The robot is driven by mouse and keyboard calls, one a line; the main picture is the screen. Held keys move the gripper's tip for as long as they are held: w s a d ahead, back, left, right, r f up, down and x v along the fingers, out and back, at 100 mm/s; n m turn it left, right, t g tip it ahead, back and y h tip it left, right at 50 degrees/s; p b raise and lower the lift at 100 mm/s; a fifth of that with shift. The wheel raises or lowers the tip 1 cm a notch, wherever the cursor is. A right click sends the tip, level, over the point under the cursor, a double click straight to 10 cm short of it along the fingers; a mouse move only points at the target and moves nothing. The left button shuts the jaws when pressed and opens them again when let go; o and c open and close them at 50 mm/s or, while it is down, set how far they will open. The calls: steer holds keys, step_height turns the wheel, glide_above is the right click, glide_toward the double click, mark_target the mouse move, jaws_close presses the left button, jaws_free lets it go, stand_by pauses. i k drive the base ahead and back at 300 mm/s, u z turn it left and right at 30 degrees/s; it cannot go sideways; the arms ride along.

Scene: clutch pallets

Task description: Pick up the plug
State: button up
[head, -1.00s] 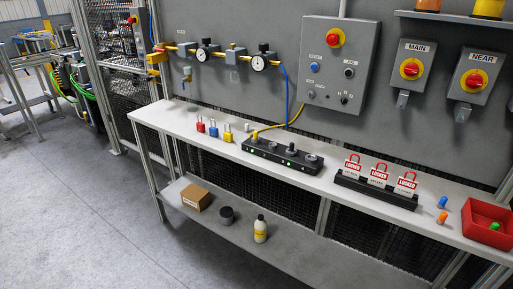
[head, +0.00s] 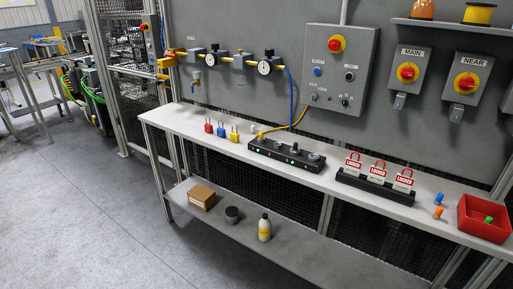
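Several small things could be the plug, and I cannot tell which one it is. A small pale cylinder (head: 253,128) stands on the bench (head: 165,118) behind the left end of the black strip (head: 262,148). The strip carries several round knobs or caps and green lights, with a yellow cable at its left end. My gripper is not in view.
Red, blue and yellow padlocks (head: 221,131) stand left of the strip. A black rack (head: 365,186) holds three red-and-white lock tags. The lower shelf holds a cardboard box (head: 201,197), a dark tin (head: 232,214) and a bottle (head: 264,228). The floor in front is clear.

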mark_target(440, 196)
steer(key=z, duration=0.7)
steer(key=k, duration=0.5)
steer(key=z, duration=0.45)
steer(key=i, duration=0.5)
steer(key=u, duration=0.05)
